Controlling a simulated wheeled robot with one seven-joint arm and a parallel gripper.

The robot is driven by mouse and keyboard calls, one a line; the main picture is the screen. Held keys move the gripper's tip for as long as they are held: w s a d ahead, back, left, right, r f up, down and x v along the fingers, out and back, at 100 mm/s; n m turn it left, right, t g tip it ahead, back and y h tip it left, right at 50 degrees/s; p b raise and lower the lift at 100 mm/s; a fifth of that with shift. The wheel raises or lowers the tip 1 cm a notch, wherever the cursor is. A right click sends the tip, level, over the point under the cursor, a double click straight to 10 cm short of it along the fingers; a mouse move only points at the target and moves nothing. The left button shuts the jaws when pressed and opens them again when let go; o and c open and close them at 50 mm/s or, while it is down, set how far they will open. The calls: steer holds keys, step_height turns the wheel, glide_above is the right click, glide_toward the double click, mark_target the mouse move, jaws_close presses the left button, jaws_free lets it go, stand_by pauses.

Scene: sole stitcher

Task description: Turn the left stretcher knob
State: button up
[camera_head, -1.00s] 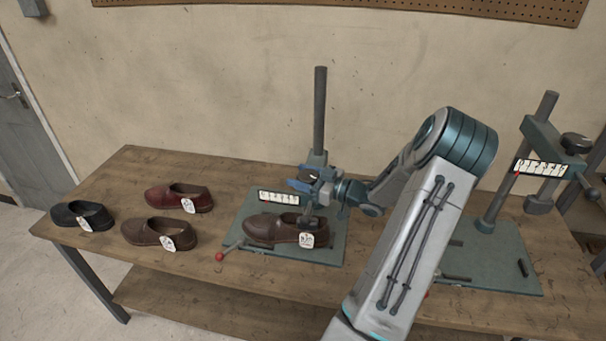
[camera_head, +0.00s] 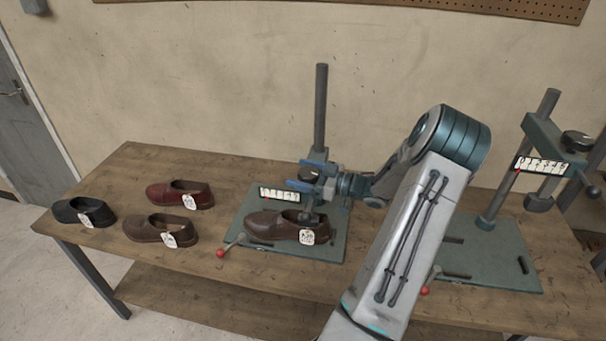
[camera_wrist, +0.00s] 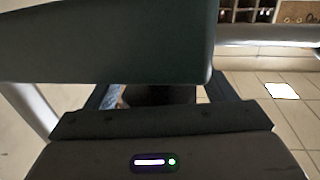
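The left stretcher has a grey upright post (camera_head: 320,108), a scale plate (camera_head: 279,194) and a dark round knob (camera_head: 309,174) on its head. My gripper (camera_head: 312,178) is at the knob, coming from the right, with blue fingers on its near and far sides. In the wrist view, the fingers (camera_wrist: 160,98) stand apart with a dark round part between them. They look open, with narrow gaps beside it; contact is not clear. The fingertips are partly hidden by a dark green block (camera_wrist: 110,40) across the wrist view. A brown shoe (camera_head: 272,224) sits under the left stretcher head.
Three loose shoes, black (camera_head: 84,211), red (camera_head: 178,193) and brown (camera_head: 158,230), lie left on the wooden bench (camera_head: 125,175). A red-tipped lever (camera_head: 221,253) sticks out in front. The second stretcher (camera_head: 541,160) stands at right, beyond my arm.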

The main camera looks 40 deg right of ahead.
steer(key=b+v, duration=0.3)
steer(key=v, duration=1.1)
